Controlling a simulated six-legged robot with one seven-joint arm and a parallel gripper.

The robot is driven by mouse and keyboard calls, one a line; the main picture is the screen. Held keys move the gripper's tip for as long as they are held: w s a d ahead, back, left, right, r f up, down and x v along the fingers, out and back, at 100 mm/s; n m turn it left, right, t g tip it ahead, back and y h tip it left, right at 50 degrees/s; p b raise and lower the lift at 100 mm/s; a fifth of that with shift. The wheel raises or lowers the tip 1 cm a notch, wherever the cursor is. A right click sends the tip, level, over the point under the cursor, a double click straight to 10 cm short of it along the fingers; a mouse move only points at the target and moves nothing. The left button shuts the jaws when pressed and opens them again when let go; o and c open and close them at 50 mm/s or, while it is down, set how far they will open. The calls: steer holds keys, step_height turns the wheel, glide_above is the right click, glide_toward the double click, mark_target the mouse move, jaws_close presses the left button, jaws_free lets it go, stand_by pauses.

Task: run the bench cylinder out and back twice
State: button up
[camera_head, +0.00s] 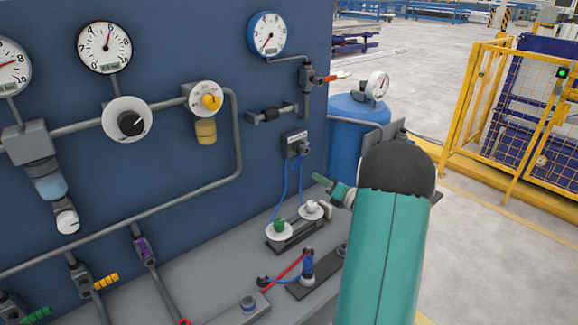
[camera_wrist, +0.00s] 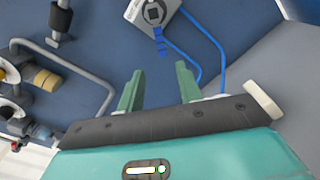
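My gripper (camera_head: 335,188) shows beside the push buttons in the head view, partly hidden behind my teal arm. In the wrist view my gripper (camera_wrist: 159,72) has its two green fingers apart with nothing between them. A green button (camera_head: 279,226) and a white button (camera_head: 312,207) stand on pale round bases on the bench. Blue tubes run from them up to a grey panel fitting (camera_head: 296,144), also in the wrist view (camera_wrist: 150,12). A small blue device with a red rod (camera_head: 288,270) lies nearer; I cannot tell if it is the bench cylinder.
The blue panel (camera_head: 190,180) carries gauges, knobs, pipes and coloured-handled valves. The grey bench (camera_head: 200,280) runs below it. A blue tank (camera_head: 345,150) with a gauge stands behind my arm. A yellow safety cage (camera_head: 500,120) stands at right on open floor.

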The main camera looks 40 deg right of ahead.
mark_target(298, 165)
steer(key=w, duration=1.2)
steer(key=shift+w, duration=0.4)
jaws_close()
